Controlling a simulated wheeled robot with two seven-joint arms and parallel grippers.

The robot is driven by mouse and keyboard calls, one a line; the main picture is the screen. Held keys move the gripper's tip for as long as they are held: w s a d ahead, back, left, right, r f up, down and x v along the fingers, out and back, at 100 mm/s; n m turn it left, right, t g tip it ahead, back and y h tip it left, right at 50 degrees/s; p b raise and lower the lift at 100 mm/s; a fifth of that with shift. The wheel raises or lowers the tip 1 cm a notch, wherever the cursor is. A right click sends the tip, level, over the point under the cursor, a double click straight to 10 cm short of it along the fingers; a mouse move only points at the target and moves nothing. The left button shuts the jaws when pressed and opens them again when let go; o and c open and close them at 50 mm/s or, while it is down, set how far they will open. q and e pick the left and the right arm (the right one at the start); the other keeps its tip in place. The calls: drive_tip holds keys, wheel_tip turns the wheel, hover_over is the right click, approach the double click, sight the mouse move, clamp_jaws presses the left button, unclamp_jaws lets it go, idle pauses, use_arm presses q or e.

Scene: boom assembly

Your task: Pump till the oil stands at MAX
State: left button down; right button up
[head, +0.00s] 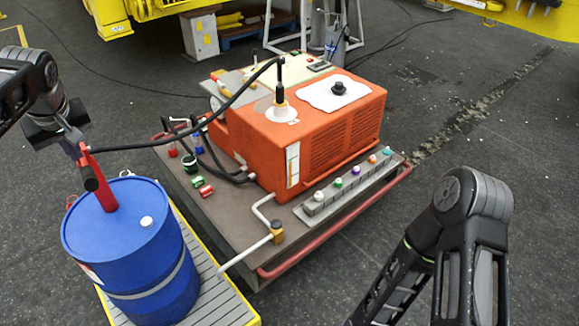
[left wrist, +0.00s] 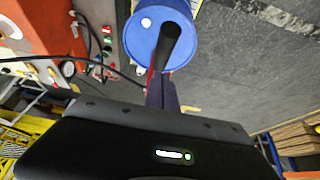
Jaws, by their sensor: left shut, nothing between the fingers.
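A blue drum (head: 130,245) stands at the lower left with a red hand pump (head: 103,185) on its lid. The pump has a black grip (head: 91,184), also large in the left wrist view (left wrist: 171,42). My left gripper (head: 80,150) is shut and empty, close to the top of the red pump; I cannot tell whether they touch. A black hose (head: 180,143) runs from the pump to the filler (head: 281,108) on the orange tank (head: 320,125). A pale upright level gauge (head: 293,166) is on the tank's corner; its oil level is too small to read. My right gripper is out of view.
The tank stands on a grey skid (head: 225,215) with a red rail (head: 335,232). Several coloured caps (head: 338,183) line a block on its front edge. The drum stands on a yellow-edged grate (head: 222,290). Open floor lies to the right.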

use_arm(q)
wheel_tip(320, 180, down, 19)
drive_tip(key=b, duration=1.6)
wheel_tip(320, 180, up, 19)
drive_tip(key=p, duration=1.5)
drive_tip(key=shift+r+p, duration=0.1)
drive_tip(key=shift+p, duration=0.3)
wheel_tip(320, 180, down, 20)
drive_tip(key=b, duration=1.6)
wheel_tip(320, 180, up, 19)
drive_tip(key=p, duration=1.5)
drive_tip(key=shift+r+p, duration=0.4)
drive_tip(key=shift+r, duration=0.1)
drive_tip(key=shift+f, duration=0.1)
